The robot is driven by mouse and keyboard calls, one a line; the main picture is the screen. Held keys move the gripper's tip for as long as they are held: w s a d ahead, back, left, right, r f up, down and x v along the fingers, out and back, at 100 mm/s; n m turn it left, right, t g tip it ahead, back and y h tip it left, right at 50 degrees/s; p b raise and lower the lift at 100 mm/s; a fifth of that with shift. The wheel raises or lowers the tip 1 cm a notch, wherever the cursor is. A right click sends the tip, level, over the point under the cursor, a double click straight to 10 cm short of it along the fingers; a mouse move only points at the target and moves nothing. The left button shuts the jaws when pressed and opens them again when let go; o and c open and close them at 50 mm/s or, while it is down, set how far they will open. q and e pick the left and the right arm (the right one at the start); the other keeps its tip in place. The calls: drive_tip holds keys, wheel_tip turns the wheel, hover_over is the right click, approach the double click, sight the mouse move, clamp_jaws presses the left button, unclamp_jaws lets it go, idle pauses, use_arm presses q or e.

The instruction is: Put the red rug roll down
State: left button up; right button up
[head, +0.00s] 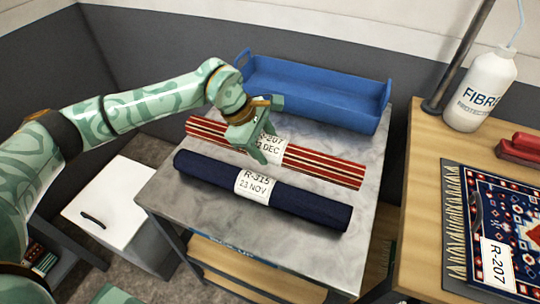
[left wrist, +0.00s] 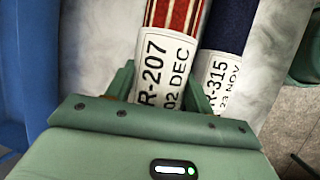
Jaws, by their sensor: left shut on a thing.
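The red striped rug roll (head: 325,169) lies across the grey table top in the head view, with a white label reading R-207, 02 DEC in the left wrist view (left wrist: 166,65). My left gripper (head: 262,150) is above the roll's middle, its fingers on either side of the roll at the label. In the left wrist view my left gripper (left wrist: 165,90) is shut on the red roll. The roll looks to be at or very near the table top; I cannot tell whether it fully rests there. My right gripper is not in view.
A dark blue roll (head: 305,206) labelled R-315 lies in front, close beside the red one. A blue tray (head: 315,88) stands behind it. The grey table (head: 190,220) has free room in front. A wooden bench at right holds a white bottle (head: 481,92) and a patterned rug (head: 510,225).

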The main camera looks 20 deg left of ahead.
sight(269, 165)
use_arm(q)
drive_tip(key=shift+w+f+b, duration=0.3)
drive_tip(key=shift+w+f, duration=0.5)
drive_tip(key=shift+f, duration=0.1)
drive_tip(key=f, duration=0.1)
drive_tip(key=f+b, duration=0.1)
drive_tip(key=f, duration=0.1)
drive_tip(key=shift+w+f, duration=0.2)
drive_tip(key=shift+f, duration=0.1)
drive_tip(key=shift+r, duration=0.15)
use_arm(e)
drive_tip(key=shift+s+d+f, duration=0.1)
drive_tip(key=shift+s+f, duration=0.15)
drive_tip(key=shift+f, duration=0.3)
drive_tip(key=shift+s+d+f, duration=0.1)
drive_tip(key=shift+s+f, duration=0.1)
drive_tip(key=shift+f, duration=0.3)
use_arm(q)
drive_tip(key=o, duration=1.3)
drive_tip(key=shift+f, duration=0.2)
drive_tip(key=shift+o, duration=0.2)
drive_tip(key=shift+r, duration=0.15)
